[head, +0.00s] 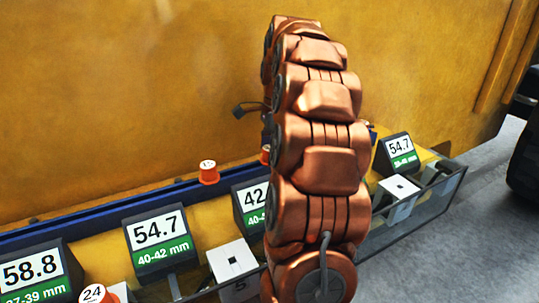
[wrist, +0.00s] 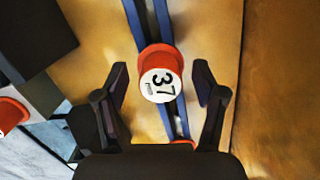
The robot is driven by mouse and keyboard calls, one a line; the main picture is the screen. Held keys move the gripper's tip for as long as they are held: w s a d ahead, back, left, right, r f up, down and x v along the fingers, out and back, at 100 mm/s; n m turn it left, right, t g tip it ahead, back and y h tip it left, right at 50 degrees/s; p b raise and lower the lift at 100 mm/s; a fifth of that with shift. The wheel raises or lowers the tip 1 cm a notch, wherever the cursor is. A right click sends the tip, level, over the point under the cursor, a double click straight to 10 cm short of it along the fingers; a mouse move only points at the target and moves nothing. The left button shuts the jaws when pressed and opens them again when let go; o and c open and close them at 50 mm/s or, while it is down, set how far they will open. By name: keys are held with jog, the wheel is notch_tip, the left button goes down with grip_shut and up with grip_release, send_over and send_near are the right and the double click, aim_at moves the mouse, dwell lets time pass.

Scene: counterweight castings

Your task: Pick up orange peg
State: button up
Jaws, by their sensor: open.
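In the wrist view, an orange peg (wrist: 160,61) with a white top marked 37 stands on a blue rail (wrist: 146,22). My gripper (wrist: 160,68) is open, with one dark finger on each side of this peg and a visible gap to both. In the head view my gripper is mostly hidden behind my copper arm. Orange pegs show there on the rail (head: 208,172) and partly behind the arm (head: 265,154). Another, marked 24 (head: 93,294), is at the lower left. I cannot tell which head-view peg is the one marked 37.
Display boxes reading 58.8 (head: 34,276), 54.7 (head: 158,238) and 54.7 (head: 399,152) stand along the trough. White blocks (head: 233,268) sit among them. A yellow wall (head: 100,100) rises behind. Another orange peg (wrist: 10,114) is at the wrist view's left edge.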

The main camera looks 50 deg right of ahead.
aim_at(269, 147)
jog(key=shift+f, duration=0.1)
jog(key=c, duration=1.2)
jog(key=shift+c, duration=0.2)
notch_tip(269, 147, up, 8)
jog(key=shift+w+f, duration=0.1)
jog(key=shift+f, duration=0.1)
jog(key=shift+r+p, duration=1.05)
jog(key=shift+r, duration=0.2)
